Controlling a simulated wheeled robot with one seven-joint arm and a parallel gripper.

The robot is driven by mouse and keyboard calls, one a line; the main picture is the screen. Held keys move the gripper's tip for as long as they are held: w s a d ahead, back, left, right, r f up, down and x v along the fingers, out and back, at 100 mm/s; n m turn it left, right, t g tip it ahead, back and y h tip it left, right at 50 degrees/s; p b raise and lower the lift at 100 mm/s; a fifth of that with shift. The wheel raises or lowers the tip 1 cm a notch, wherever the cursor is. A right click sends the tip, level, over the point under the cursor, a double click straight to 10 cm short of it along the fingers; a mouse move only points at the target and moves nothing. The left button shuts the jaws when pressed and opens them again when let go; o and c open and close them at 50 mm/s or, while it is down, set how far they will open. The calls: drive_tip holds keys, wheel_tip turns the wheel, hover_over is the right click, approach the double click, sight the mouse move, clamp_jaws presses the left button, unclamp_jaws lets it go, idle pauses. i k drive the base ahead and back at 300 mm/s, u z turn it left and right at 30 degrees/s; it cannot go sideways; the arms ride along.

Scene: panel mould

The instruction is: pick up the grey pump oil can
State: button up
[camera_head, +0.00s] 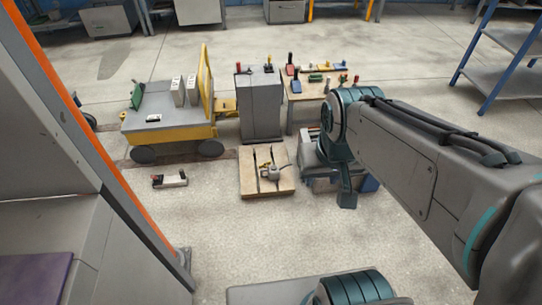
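A small grey object with a thin spout or handle, which looks like the pump oil can (272,173), sits on a low light wooden board or pallet (250,189) on the floor near the middle of the view. It is small, so its details are unclear. My gripper (347,200) hangs at the end of my dark teal and grey arm, to the right of the board and apart from the can. I cannot make out its fingers clearly, and nothing shows held in it.
Behind the board stands a grey cabinet (261,110) with small items on top. A yellow and grey cart (170,125) stands left. A low table (305,92) with tools is behind right. A small red-and-white item (170,181) lies on the floor.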

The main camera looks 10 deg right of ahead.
sight(273, 171)
drive_tip(key=z, duration=0.75)
drive_tip(key=i, duration=1)
drive_tip(key=u, duration=0.4)
